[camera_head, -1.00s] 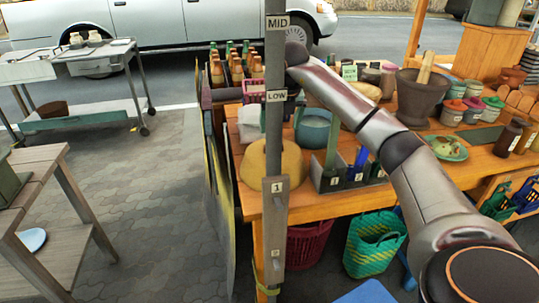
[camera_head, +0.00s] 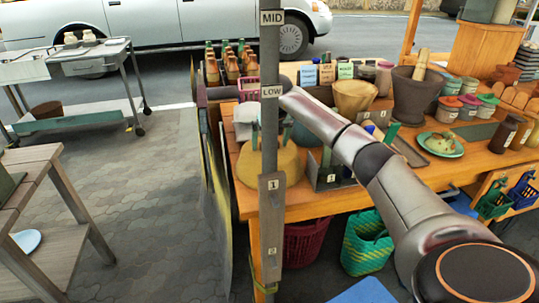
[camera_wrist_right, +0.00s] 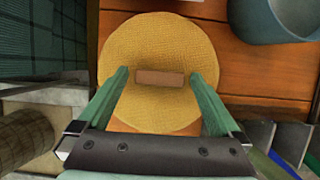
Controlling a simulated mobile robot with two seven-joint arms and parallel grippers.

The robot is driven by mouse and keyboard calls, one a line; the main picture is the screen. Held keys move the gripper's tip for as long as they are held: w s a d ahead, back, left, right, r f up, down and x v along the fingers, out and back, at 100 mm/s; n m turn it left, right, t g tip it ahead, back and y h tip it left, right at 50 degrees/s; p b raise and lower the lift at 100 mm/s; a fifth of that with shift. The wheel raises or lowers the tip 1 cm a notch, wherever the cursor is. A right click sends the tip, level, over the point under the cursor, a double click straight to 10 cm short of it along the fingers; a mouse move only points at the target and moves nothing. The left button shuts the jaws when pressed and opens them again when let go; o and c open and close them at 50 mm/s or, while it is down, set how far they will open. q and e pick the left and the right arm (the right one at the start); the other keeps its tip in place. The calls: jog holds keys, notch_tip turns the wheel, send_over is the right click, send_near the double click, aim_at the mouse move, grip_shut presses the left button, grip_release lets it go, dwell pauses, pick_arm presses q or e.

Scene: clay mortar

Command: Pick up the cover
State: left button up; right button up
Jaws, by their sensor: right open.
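The cover is a round yellow woven lid with a brown bar handle (camera_wrist_right: 160,78). In the right wrist view the cover (camera_wrist_right: 160,40) lies flat, seen from above, on the wooden counter. In the head view the cover (camera_head: 288,163) is partly hidden by the grey post. My right gripper (camera_wrist_right: 160,76) is open, its two green fingers on either side of the handle with a gap at each end. In the head view the right gripper (camera_head: 271,134) is over the cover, partly behind the post. I cannot tell whether the fingers touch the cover. My left gripper is not seen.
A grey post (camera_head: 270,120) with MID and LOW labels stands in front of the counter. A blue-grey pot (camera_wrist_right: 275,20) is right of the cover in the wrist view. A divided rack (camera_head: 330,178) is close on the right. Several bottles (camera_head: 232,68) stand behind.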

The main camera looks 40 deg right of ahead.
grip_shut()
dwell(0.7)
